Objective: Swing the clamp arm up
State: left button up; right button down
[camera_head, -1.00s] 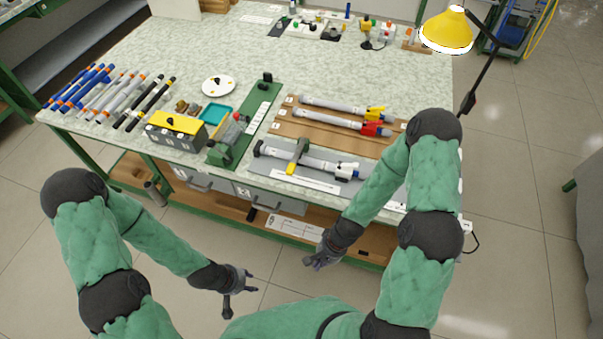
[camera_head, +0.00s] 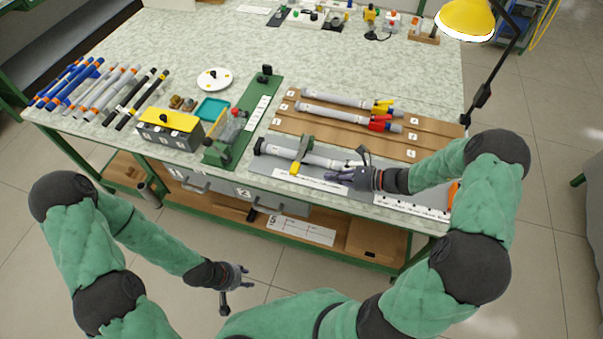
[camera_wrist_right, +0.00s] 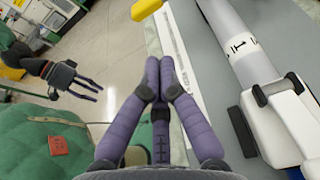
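The clamp, with a green bracket (camera_head: 305,147) and a yellow end (camera_head: 295,168), stands across a grey-white rod (camera_head: 325,161) on the grey fixture plate. My right gripper (camera_head: 332,176) is low over the plate's front side, to the right of the clamp, fingers toward it and apart from it. In the right wrist view its purple fingers (camera_wrist_right: 159,75) lie close together with nothing between them. A yellow piece (camera_wrist_right: 145,9) shows beyond them at the top edge. My left gripper (camera_head: 238,288) hangs in front of the bench, fingers spread and empty; it also shows in the right wrist view (camera_wrist_right: 85,82).
A wooden rack (camera_head: 285,124) with finished rods lies behind the fixture. A green stand (camera_head: 245,130) is to its left, beside a grey box with a yellow top (camera_head: 168,120). A yellow lamp (camera_head: 466,18) hangs at the right.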

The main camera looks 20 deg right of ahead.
aim_at(304, 181)
dwell(0.3)
jog(key=b+x, duration=0.2)
jog(key=x, duration=0.8)
jog(key=shift+b, duration=0.4)
jog(key=shift+r, duration=0.1)
jog(key=shift+r+m+p, duration=0.3)
jog(key=shift+r+p, duration=0.1)
jog(key=shift+p, duration=0.3)
